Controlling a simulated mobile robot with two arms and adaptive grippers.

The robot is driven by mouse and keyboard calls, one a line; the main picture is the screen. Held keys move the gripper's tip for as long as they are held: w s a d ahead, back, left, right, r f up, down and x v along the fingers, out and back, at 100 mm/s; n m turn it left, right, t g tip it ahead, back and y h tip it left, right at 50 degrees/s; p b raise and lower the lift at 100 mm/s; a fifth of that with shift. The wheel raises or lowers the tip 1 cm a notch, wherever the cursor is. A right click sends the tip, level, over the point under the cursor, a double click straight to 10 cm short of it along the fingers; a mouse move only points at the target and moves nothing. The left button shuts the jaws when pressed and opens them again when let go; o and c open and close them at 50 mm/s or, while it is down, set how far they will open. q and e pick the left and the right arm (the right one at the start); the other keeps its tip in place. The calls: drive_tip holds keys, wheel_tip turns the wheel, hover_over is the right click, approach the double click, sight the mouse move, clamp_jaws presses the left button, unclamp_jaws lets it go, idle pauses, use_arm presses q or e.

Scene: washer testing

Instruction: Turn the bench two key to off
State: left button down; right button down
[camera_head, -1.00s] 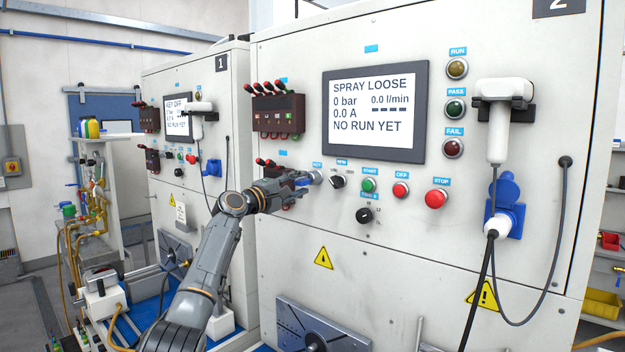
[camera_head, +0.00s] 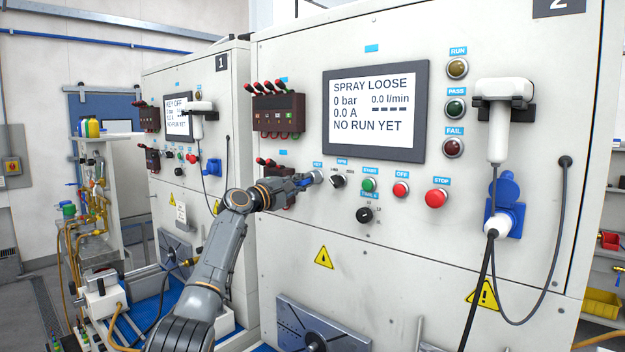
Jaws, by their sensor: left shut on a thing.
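The key switch (camera_head: 317,177) sits on the bench two panel (camera_head: 290,235), under a small blue label, at the left end of the control row. My left gripper (camera_head: 306,182) reaches in from the left and is shut at the key switch, on the blue key, which its fingers mostly hide. The key's exact angle cannot be told. The bench two screen (camera_head: 375,112) reads SPRAY LOOSE, 0 bar, 0.0 l/min, 0.0 A, NO RUN YET. My right gripper is not in view.
Right of the key are a black selector (camera_head: 338,181), a green start button (camera_head: 369,185), a red off button (camera_head: 400,190) and a red stop button (camera_head: 436,199). A dark clamp block (camera_head: 278,115) protrudes above the gripper. Bench one (camera_head: 205,85) stands at left.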

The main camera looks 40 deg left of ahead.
use_arm(q)
drive_tip(key=shift+d+n, duration=0.1)
drive_tip(key=shift+n, duration=1.3)
drive_tip(key=shift+n+y, duration=0.4)
drive_tip(key=shift+n, duration=1.6)
drive_tip(key=shift+d+n+y, duration=0.15)
drive_tip(key=shift+n+y, duration=0.15)
drive_tip(key=shift+n, duration=1.6)
